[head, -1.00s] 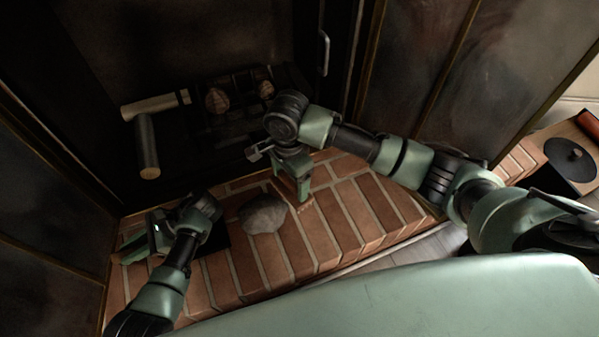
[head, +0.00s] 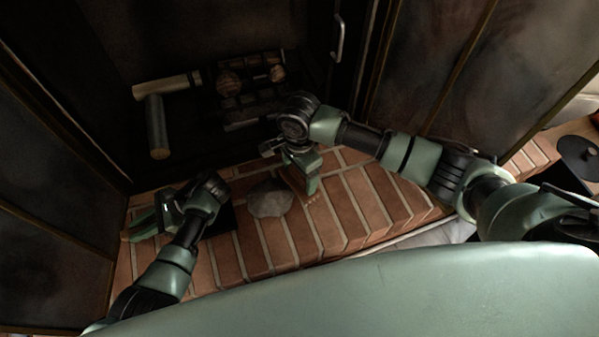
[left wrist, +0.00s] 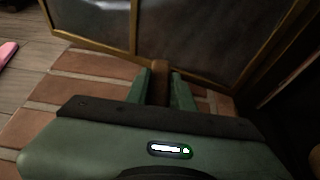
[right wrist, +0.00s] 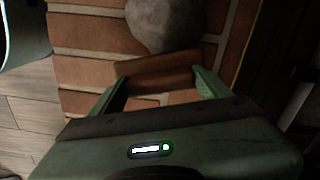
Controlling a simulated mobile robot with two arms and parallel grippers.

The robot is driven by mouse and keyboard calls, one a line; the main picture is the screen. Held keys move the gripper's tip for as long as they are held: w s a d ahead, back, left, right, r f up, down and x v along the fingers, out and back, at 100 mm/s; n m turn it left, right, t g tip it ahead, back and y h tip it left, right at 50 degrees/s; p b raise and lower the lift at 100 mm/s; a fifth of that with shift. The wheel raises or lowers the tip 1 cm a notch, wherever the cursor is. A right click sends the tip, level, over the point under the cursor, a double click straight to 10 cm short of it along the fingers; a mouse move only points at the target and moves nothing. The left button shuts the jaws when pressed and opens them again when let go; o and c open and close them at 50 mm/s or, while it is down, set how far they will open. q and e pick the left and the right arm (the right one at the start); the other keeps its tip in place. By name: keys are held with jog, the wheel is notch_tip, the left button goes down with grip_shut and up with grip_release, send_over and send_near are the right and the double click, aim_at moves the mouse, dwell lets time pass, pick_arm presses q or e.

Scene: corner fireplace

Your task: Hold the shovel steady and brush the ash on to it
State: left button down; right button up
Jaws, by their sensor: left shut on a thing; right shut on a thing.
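The ash (head: 270,198) is a grey heap on the brick hearth, between my two grippers. My left gripper (head: 143,226) is shut on the shovel's brown handle (left wrist: 160,84). The shovel's dark pan (head: 222,221) lies low at the bricks, left of the ash and partly hidden by my left wrist. My right gripper (head: 314,182) is shut on the brush (right wrist: 158,74), a brown wooden piece between its fingers, just right of the ash. In the right wrist view the ash (right wrist: 165,22) is just beyond the brush.
Logs (head: 157,125) and a dark grate (head: 245,95) are inside the firebox behind the hearth. Glass doors with brass trim stand at left (head: 45,220) and right (head: 450,70). A black round-topped object (head: 578,155) is at far right. Bricks in front of the ash are clear.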

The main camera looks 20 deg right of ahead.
jog(key=shift+f, duration=0.55)
dwell(0.4)
jog(key=shift+a, duration=0.15)
jog(key=shift+s+a+f, duration=0.15)
jog(key=shift+a, duration=1.1)
jog(key=shift+a, duration=0.1)
jog(key=shift+s+a, duration=0.15)
jog(key=shift+a, duration=1.1)
jog(key=shift+a, duration=0.15)
jog(key=shift+a, duration=1.15)
jog(key=shift+a, duration=0.1)
jog(key=shift+a, duration=1.25)
